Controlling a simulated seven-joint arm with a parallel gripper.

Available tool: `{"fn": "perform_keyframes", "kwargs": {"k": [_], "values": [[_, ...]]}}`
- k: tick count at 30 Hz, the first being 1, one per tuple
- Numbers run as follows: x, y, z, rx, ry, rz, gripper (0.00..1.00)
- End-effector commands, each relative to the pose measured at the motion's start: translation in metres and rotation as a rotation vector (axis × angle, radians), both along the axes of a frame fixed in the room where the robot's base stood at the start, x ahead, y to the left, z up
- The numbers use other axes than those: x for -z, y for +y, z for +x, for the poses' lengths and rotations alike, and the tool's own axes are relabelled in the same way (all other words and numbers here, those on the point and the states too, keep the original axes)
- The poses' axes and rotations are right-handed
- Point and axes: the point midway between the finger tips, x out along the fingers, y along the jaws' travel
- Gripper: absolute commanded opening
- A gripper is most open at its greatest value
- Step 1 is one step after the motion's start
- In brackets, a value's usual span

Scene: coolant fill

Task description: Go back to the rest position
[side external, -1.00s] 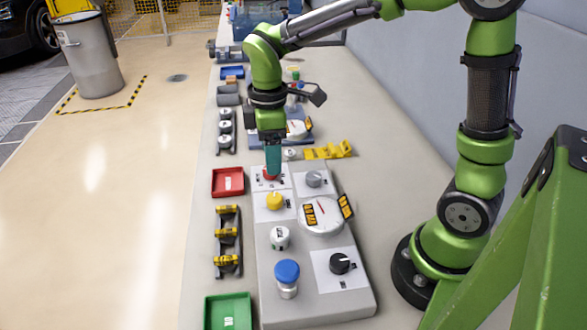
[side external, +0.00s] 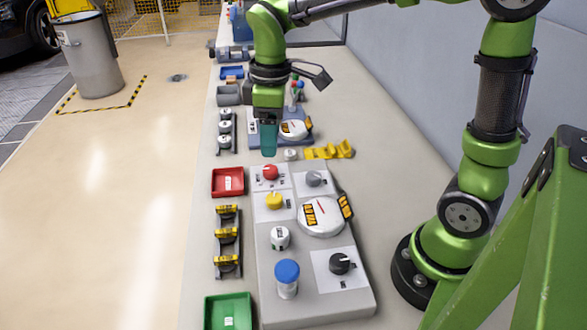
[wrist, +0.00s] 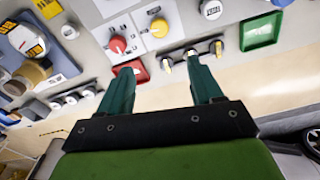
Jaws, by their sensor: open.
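My gripper (side external: 268,150) hangs above the bench, past the far end of the grey control panel (side external: 310,300). Its teal fingers are apart and empty in the wrist view (wrist: 163,78). The red knob (side external: 270,172) stands on the panel's far left corner, just below and nearer than the fingertips, apart from them. The red knob also shows in the wrist view (wrist: 117,45), beyond the fingers. The yellow knob (side external: 274,200) sits just in front of the red one.
A round gauge (side external: 322,215), a blue-capped part (side external: 287,275) and a black knob (side external: 340,263) stand on the panel. A red tray (side external: 228,182) and a green tray (side external: 228,312) lie to its left. A yellow holder (side external: 328,151) lies beyond it. The air above the panel is clear.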

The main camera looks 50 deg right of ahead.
Motion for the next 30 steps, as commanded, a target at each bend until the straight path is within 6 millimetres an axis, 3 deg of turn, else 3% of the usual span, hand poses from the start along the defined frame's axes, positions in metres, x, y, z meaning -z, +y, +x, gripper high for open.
{"fn": "perform_keyframes", "kwargs": {"k": [9, 15, 21, 30], "values": [[-0.012, -0.019, -0.057, 0.593, -0.226, 0.168, 0.65], [-0.020, -0.029, -0.097, 0.885, -0.365, 0.363, 0.65], [-0.027, -0.032, -0.117, 0.930, -0.431, 0.453, 0.65], [-0.033, -0.031, -0.118, 0.921, -0.451, 0.463, 0.65]]}}
